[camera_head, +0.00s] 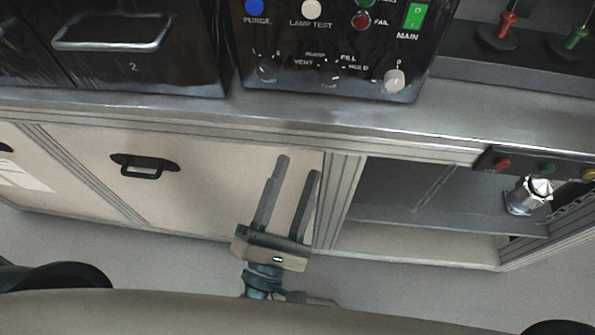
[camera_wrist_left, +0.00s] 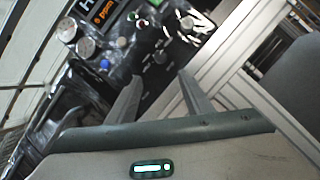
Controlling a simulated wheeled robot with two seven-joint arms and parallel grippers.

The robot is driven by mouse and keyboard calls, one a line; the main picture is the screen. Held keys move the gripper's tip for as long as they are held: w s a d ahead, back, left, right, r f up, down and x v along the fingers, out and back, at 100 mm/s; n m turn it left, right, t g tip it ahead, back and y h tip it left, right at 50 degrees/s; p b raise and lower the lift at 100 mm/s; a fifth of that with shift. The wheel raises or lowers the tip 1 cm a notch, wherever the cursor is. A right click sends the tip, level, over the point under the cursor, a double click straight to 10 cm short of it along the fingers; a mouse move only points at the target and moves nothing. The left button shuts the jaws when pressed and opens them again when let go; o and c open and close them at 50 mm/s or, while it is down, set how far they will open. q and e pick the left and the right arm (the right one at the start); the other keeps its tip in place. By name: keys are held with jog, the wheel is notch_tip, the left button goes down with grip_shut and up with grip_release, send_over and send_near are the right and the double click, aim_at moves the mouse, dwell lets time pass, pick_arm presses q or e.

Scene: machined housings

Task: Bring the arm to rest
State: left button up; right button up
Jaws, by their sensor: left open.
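My left gripper (camera_head: 297,178) is in the lower middle of the head view, with its two long grey fingers pointing up and apart. It is open, with nothing between the fingers. It appears in front of the pale cabinet door, beside the frame post of the open bay. In the left wrist view the open fingers (camera_wrist_left: 160,95) point toward the dark control panel (camera_wrist_left: 152,60), with a clear gap between them. My right gripper does not show in either view.
A black control panel (camera_head: 335,50) with knobs and buttons stands on the grey bench top (camera_head: 200,112). A drawer unit (camera_head: 130,65) is at its left. Below are a door handle (camera_head: 145,167) and an open bay holding a silver fitting (camera_head: 528,195). Red (camera_head: 505,25) and green (camera_head: 575,38) fittings stand at upper right.

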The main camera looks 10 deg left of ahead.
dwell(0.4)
